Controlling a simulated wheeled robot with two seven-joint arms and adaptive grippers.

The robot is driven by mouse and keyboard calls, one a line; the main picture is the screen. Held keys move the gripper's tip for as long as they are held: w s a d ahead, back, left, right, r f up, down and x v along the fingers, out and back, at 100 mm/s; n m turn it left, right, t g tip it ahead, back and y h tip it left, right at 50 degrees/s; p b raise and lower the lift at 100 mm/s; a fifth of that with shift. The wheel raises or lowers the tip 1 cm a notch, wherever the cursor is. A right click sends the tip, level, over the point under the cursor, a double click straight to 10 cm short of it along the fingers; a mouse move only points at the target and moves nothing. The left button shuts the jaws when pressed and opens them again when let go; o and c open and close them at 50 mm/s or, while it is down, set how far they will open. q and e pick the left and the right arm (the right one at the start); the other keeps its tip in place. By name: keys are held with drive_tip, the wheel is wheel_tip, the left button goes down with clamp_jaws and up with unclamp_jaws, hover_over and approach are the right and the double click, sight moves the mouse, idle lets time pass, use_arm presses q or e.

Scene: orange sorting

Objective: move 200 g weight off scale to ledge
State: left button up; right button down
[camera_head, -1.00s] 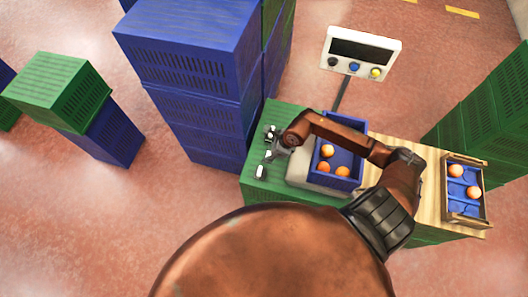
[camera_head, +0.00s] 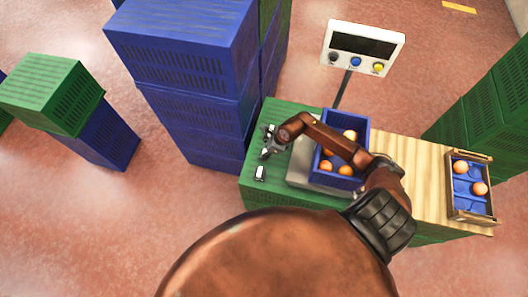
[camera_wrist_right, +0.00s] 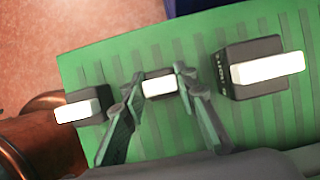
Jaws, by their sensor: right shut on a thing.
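My right gripper (camera_head: 266,151) is at the left end of the green ledge (camera_head: 262,197), left of the scale. In the right wrist view its fingers (camera_wrist_right: 157,84) are shut on a small dark weight with a white face (camera_wrist_right: 158,87), on or just above the ledge; I cannot tell which. A larger dark weight (camera_wrist_right: 243,82) stands to its right and another weight (camera_wrist_right: 82,107) to its left. Their markings are not readable. The scale's display (camera_head: 362,44) stands on a pole behind, and its plate (camera_head: 299,168) carries a blue crate. The left gripper is not in view.
The blue crate (camera_head: 341,196) on the scale holds several oranges. A wooden board (camera_head: 418,165) to the right bears a small wooden crate (camera_head: 470,217) with two oranges.

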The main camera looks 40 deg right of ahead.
drive_tip(key=c, duration=2)
unclamp_jaws()
drive_tip(key=shift+f, duration=0.15)
drive_tip(key=o, duration=0.5)
drive_tip(key=shift+c, duration=0.2)
drive_tip(key=shift+r, duration=0.3)
use_arm(q)
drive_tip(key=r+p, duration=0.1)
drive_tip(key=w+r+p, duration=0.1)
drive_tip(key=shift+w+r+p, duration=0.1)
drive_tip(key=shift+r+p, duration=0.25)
drive_tip(key=shift+p, duration=0.05)
use_arm(e)
drive_tip(key=v, duration=1.1)
drive_tip(key=shift+s+r, duration=0.15)
drive_tip(key=shift+r, duration=0.2)
drive_tip(key=shift+d, duration=0.1)
